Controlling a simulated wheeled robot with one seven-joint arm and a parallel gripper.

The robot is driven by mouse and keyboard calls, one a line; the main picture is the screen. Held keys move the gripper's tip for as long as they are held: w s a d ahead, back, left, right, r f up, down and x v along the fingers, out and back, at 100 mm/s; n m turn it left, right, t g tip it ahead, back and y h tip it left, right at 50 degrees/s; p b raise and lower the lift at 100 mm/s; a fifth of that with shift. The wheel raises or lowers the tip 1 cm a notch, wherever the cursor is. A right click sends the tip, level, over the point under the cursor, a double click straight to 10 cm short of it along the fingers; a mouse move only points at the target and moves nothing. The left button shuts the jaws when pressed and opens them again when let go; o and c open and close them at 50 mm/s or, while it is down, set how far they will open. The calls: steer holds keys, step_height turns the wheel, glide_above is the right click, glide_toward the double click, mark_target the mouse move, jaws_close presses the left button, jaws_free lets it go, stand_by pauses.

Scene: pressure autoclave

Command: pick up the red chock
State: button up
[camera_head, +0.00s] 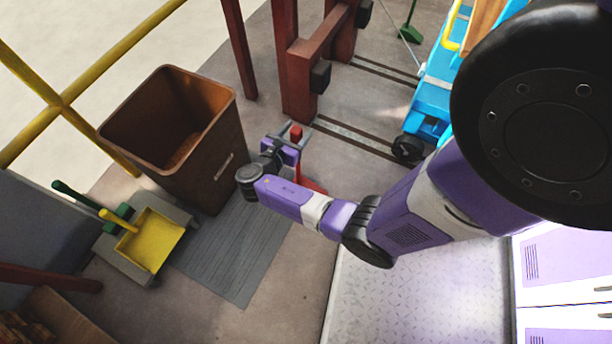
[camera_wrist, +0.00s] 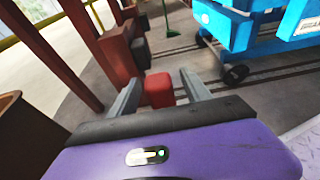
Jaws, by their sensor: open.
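The red chock (camera_head: 296,133) shows as a red upright top at my gripper, with a red lower part near the floor behind my arm. In the wrist view the red block (camera_wrist: 158,91) sits between the two grey fingers. My gripper (camera_head: 288,137) is open, with one finger on each side of the red top. In the wrist view the gripper (camera_wrist: 159,79) shows narrow gaps beside the block, and contact cannot be told. Most of the chock's lower part is hidden by my arm and gripper.
A brown bin (camera_head: 190,160) stands just left of my gripper. A dark red steel frame (camera_head: 297,70) rises behind it. A blue wheeled cart (camera_head: 433,95) stands to the right. A yellow dustpan (camera_head: 152,240) lies at the left. Floor rails run behind the gripper.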

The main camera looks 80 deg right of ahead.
steer(key=shift+x, duration=1.1)
jaws_close()
stand_by(0.5)
